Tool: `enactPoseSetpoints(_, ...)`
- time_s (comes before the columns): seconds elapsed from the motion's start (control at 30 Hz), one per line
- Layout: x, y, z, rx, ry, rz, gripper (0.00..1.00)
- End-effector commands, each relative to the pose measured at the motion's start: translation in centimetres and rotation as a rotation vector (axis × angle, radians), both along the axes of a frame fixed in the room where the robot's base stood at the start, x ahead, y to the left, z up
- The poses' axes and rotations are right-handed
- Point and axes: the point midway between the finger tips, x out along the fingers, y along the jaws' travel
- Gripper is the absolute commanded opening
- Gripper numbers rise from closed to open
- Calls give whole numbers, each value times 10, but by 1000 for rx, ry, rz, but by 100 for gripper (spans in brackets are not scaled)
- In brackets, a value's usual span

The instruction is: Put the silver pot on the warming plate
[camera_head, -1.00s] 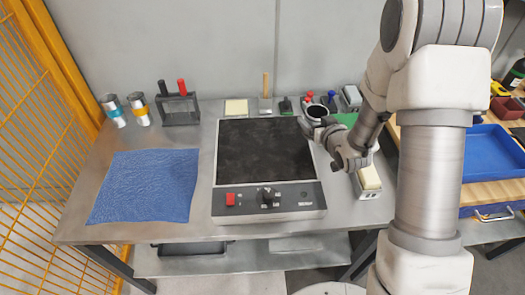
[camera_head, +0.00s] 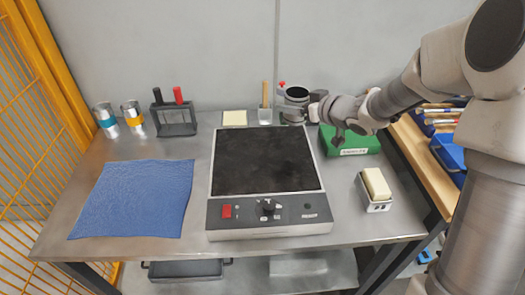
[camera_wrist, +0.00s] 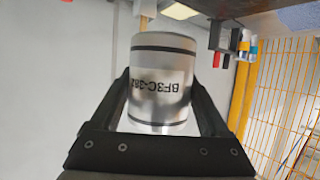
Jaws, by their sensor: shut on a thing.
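The silver pot (camera_head: 297,97) is a metal cylinder with a dark open top, behind the back right corner of the warming plate in the head view. In the wrist view the pot (camera_wrist: 163,80) fills the space between the two black fingers, its printed label upside down. My gripper (camera_head: 308,105) is shut on it from the right; it also shows in the wrist view (camera_wrist: 160,110). The warming plate (camera_head: 265,160) has a bare black top and a front panel with a red switch and a dark knob. I cannot tell how high the pot is held.
Two silver cans with teal (camera_head: 106,119) and orange (camera_head: 133,116) bands and a rack (camera_head: 175,120) stand at the back left. A blue cloth (camera_head: 135,198) lies left of the plate. A green box (camera_head: 350,141) and a cream block in a holder (camera_head: 376,186) are right.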

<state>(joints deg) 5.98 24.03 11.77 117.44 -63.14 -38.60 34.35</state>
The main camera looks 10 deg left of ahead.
Motion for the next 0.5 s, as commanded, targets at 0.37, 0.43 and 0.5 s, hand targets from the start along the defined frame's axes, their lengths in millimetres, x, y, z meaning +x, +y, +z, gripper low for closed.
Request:
enactPoseSetpoints(0.37,-46,69,-53,1,0,4,17)
enactPoseSetpoints(0.43,-50,75,-56,1,-2,2,17)
enactPoseSetpoints(0.5,-52,78,-58,0,-1,1,17)
